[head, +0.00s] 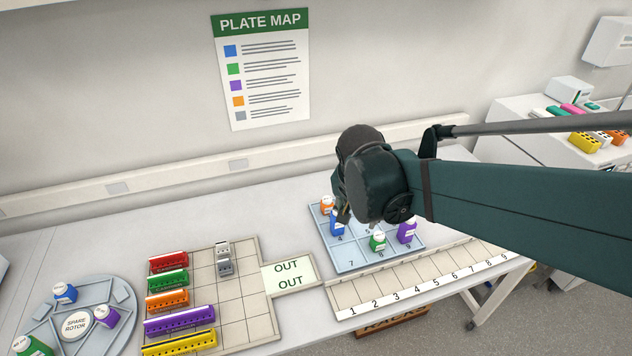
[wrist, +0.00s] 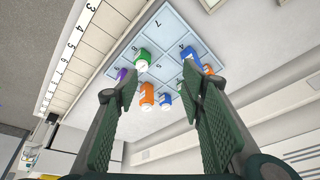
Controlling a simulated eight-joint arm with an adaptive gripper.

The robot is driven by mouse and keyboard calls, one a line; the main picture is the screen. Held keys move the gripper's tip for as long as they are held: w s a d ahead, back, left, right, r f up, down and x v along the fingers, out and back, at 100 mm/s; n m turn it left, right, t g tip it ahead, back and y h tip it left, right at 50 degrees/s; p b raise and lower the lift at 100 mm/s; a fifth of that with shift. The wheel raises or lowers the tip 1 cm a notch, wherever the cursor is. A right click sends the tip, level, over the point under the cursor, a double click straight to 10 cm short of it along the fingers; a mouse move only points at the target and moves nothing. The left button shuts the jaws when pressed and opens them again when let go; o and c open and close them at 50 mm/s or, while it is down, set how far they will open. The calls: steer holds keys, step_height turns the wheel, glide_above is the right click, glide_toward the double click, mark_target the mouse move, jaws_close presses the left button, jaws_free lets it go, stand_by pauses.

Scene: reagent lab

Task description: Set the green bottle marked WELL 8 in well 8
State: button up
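A green bottle (head: 377,241) with a white cap stands upright on the blue numbered tray (head: 345,262), just behind the printed 8. It also shows in the wrist view (wrist: 142,58). A second green bottle (head: 40,349) lies or stands on the spare rotor at lower left, cut by the picture edge. The small label writing cannot be read for certain. My gripper (wrist: 160,92) is open and empty, its fingers wide apart.
On the tray, a blue bottle (head: 337,226) stands by the 4, a purple bottle (head: 407,232) by the 9 and an orange bottle (head: 327,205) behind. More orange (wrist: 147,97) and blue (wrist: 165,101) bottles show between my fingers. A numbered strip (head: 420,280) lies in front.

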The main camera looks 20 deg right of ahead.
steer(key=s+a+r+n+t+y, duration=0.2)
steer(key=s+a+r+n+t, duration=0.1)
steer(key=s+a+r+n, duration=0.3)
steer(key=shift+s+a+n+t+y, duration=0.35)
steer(key=shift+s+a+n, duration=0.45)
steer(key=shift+s+n, duration=0.75)
steer(key=shift+w+n, duration=0.25)
steer(key=shift+w, duration=0.05)
